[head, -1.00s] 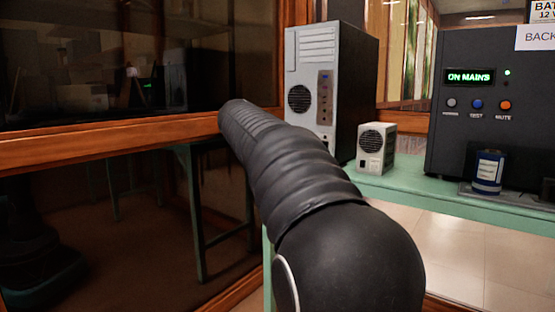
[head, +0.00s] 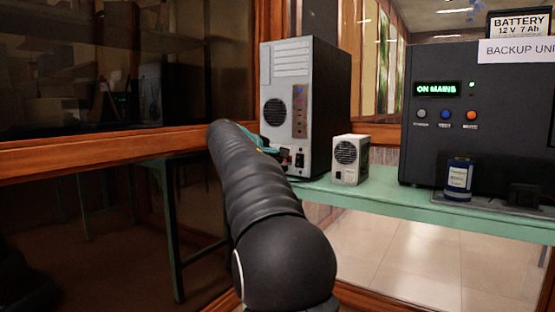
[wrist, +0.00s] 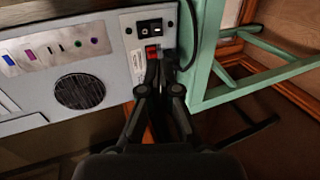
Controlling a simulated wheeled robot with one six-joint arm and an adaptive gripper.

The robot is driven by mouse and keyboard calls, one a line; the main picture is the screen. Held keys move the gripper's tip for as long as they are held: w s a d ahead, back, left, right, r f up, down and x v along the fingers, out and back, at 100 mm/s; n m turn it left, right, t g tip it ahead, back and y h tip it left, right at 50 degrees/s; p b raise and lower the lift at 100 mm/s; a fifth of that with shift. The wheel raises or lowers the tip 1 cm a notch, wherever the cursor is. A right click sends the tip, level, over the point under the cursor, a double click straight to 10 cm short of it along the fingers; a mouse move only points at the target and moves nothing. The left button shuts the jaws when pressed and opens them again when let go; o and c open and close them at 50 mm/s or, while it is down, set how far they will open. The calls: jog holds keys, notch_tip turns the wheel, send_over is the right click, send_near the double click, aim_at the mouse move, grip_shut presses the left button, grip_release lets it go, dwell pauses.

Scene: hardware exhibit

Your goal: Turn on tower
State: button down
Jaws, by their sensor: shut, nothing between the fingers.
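The tower (head: 315,95) is a grey and black computer case standing on the green bench, its rear panel facing me with a round fan grille and a port strip. In the wrist view the tower's rear panel (wrist: 108,50) appears turned, with a black socket block (wrist: 150,26) and a red switch (wrist: 152,52) beside the fan. My gripper (wrist: 158,62) is shut and empty, its fingertips right at the red switch and partly covering it. I cannot tell whether they touch it. In the head view my arm hides most of the gripper.
A small white fan box (head: 350,160) stands right of the tower. A dark backup unit (head: 430,130) reading ON MAINS and a blue battery can (head: 458,178) are farther right on the green bench (head: 400,200). A wood-framed glass pane (head: 100,150) is on the left.

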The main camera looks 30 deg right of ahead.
aim_at(298, 162)
jog(key=x, duration=1.1)
jog(key=shift+w+d+f, duration=0.1)
jog(key=shift+d, duration=0.15)
jog(key=shift+d+p, duration=0.2)
jog(key=shift+p, duration=0.25)
jog(key=shift+w+f, duration=0.1)
jog(key=shift+f, duration=0.05)
jog(key=shift+d+r+p, duration=0.1)
jog(key=shift+r+p, duration=0.7)
jog(key=shift+r, duration=0.05)
